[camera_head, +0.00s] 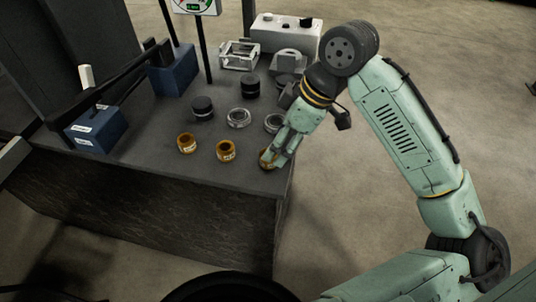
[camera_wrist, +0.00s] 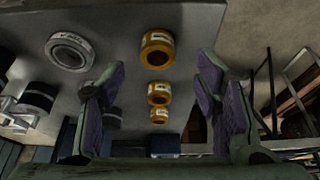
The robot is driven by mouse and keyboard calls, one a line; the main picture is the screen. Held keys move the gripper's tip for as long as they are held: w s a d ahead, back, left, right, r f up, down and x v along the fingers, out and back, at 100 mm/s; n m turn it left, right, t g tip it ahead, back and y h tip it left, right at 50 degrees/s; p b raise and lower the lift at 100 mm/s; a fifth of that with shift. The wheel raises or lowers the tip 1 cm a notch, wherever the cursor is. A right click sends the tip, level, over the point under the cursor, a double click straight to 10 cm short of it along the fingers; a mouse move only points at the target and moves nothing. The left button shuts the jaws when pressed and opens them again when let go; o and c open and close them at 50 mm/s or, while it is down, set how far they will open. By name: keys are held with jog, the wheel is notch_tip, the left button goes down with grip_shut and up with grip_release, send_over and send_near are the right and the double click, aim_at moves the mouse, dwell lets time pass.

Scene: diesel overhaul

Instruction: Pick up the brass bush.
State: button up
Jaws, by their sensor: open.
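Three brass bushes with pale labels stand upright in a row on the dark bench top. In the head view they are the left bush (camera_head: 187,145), the middle bush (camera_head: 226,152) and the right bush (camera_head: 266,161), which is partly hidden by my gripper (camera_head: 277,156). The wrist view shows the nearest, largest bush (camera_wrist: 157,50), with a second bush (camera_wrist: 159,94) and a third bush (camera_wrist: 160,115) behind it. My gripper (camera_wrist: 161,72) is open, and its fingers appear to either side of the row. Whether they touch the right bush I cannot tell.
Steel rings (camera_head: 239,118) (camera_head: 274,123) and dark cylinders (camera_head: 203,107) (camera_head: 250,88) stand just behind the bushes. Blue blocks (camera_head: 95,130) (camera_head: 173,72) support a bar at the left. A metal bracket (camera_head: 239,56) lies at the back. The bench's right edge is close to my gripper.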

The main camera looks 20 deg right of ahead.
jog(key=shift+p+x, duration=0.85)
jog(key=shift+x, duration=1.9)
jog(key=shift+w, duration=0.15)
jog(key=shift+c, duration=0.4)
jog(key=shift+r, duration=0.1)
jog(key=c, duration=1.2)
jog(key=shift+r, duration=0.1)
